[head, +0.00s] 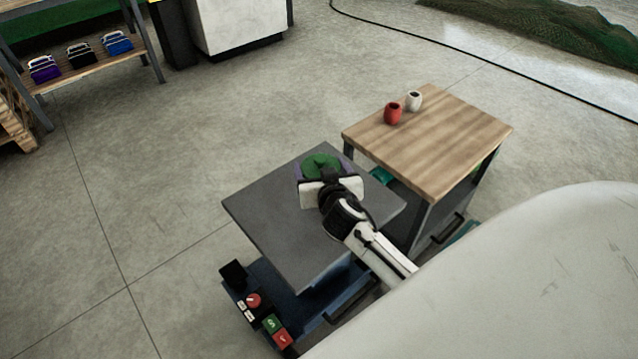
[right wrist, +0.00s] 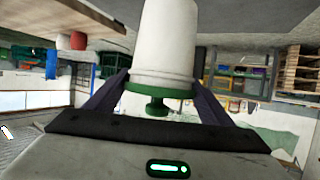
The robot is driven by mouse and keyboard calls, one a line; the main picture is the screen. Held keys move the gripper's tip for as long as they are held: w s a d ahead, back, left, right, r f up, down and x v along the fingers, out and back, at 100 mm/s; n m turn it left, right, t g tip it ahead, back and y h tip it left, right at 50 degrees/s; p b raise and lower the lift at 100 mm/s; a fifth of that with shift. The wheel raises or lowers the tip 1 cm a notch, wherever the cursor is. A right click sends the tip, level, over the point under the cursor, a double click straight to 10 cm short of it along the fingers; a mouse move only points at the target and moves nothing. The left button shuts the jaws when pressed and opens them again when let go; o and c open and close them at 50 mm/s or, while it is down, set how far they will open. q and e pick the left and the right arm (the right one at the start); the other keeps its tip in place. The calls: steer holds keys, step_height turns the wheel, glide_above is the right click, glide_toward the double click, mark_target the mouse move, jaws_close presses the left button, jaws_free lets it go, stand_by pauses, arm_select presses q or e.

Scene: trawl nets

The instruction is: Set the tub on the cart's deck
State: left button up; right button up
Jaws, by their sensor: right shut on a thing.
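The tub (head: 321,161) shows its green lid in the head view. In the right wrist view the tub (right wrist: 163,45) is a white cylinder with a green lid and knob at the near end. My right gripper (head: 325,170) is shut on it, with a dark purple finger on each side. In the head view the tub is over the far part of the dark grey deck (head: 270,215) of the cart. Whether its bottom touches the deck is hidden by the gripper and lid. My left gripper is not in view.
A wooden-topped table (head: 440,140) stands close behind and right of the cart, with a red cup (head: 392,113) and a white cup (head: 414,100). A control panel (head: 270,322) is at the cart's lower front. The deck's left and front are bare. Open floor lies left.

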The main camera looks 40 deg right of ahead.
steer(key=shift+f+b, duration=0.65)
steer(key=shift+f, duration=1.35)
steer(key=shift+f, duration=0.1)
steer(key=shift+f, duration=0.2)
steer(key=o, duration=1.3)
steer(key=shift+r, duration=0.1)
